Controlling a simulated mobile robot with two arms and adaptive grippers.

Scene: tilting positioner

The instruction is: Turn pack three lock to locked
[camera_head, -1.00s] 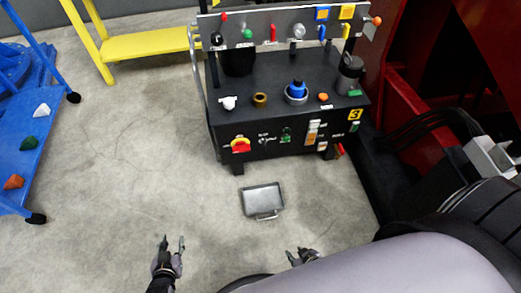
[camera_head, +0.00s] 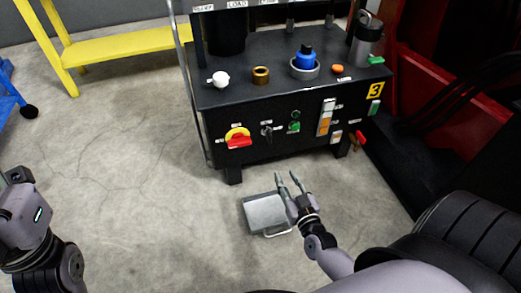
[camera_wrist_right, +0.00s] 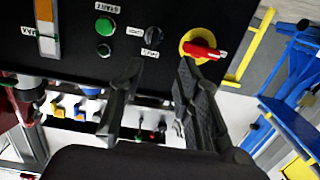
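A black pack (camera_head: 215,100) marked with a yellow 3 stands ahead. On its front is a small dark rotary knob (camera_head: 266,131) with white labels, which I take to be the lock; the label text is too small to read. In the right wrist view the knob (camera_wrist_right: 153,33) lies just beyond and between my fingertips. My right gripper (camera_head: 286,175) is open and empty, below and in front of the panel, apart from the knob. It also shows in the right wrist view (camera_wrist_right: 160,70). My left arm is at the left edge; its fingers are not visible.
A red-and-yellow rotary switch (camera_head: 237,138) sits left of the knob, a green button (camera_head: 295,127) right of it. A grey tray (camera_head: 265,214) lies on the floor below. A yellow bench (camera_head: 120,45) stands at back left.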

